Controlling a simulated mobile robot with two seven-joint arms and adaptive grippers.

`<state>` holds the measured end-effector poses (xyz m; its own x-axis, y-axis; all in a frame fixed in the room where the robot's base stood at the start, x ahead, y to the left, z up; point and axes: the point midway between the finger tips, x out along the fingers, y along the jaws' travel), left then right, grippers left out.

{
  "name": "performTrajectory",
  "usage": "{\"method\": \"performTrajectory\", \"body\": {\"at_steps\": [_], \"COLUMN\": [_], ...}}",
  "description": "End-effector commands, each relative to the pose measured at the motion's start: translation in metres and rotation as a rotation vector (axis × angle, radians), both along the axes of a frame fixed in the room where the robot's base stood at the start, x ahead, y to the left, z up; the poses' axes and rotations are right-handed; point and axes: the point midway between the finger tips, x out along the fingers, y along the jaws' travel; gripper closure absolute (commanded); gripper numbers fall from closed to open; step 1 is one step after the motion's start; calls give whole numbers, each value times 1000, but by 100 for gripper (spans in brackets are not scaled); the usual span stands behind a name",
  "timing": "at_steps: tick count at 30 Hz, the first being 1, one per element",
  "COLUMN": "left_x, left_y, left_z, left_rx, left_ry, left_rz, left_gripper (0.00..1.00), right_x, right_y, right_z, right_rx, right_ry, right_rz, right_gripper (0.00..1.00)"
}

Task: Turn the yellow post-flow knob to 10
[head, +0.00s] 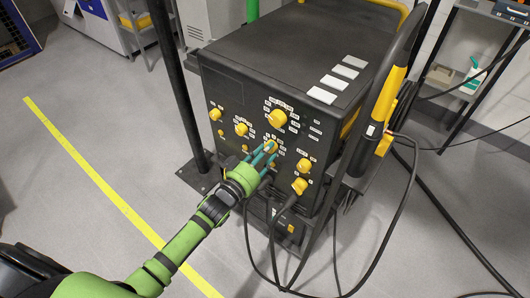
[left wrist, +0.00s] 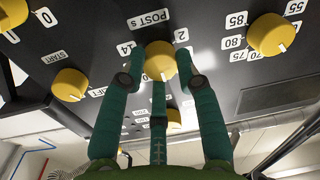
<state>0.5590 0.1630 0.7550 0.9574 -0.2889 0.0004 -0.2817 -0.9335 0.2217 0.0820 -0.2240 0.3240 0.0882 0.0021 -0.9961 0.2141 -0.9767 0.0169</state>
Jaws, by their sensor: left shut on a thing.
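The yellow post-flow knob (left wrist: 158,58) sits on the black front panel under a white "POST s" label (left wrist: 150,19) in the left wrist view. A white mark shows on the knob's lower rim, and the labels 14 and 2 stand on either side. My left gripper (left wrist: 160,72) has its green fingers around the knob, two at the sides and one from below. In the head view my left gripper (head: 264,152) reaches the middle of the machine's panel, and its fingers partly hide the knob (head: 270,145). My right gripper is not in view.
Other yellow knobs surround it: a large one (head: 278,118) above, one (head: 241,129) at left, and one (head: 304,165) at right. A cable plug (head: 299,187) and hanging black cables are below right. A dark upright post (head: 180,90) stands left of the machine.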

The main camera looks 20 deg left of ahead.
Motion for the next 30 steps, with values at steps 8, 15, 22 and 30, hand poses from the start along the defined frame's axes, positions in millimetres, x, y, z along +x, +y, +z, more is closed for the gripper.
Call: {"method": "performTrajectory", "body": {"at_steps": [8,15,22,30], "left_x": [0,0,0,0], "left_y": [0,0,0,1], "left_z": [0,0,-1,-1], "left_rx": [44,185,360,534], "left_ry": [-15,-67,-131,-194], "left_rz": [0,2,1,1], "left_gripper": [100,100,100,100], "right_x": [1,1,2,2], "right_y": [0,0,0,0], "right_z": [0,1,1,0], "right_rx": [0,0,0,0], "right_ry": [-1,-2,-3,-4], "right_rz": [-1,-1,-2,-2], "right_gripper": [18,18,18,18]}}
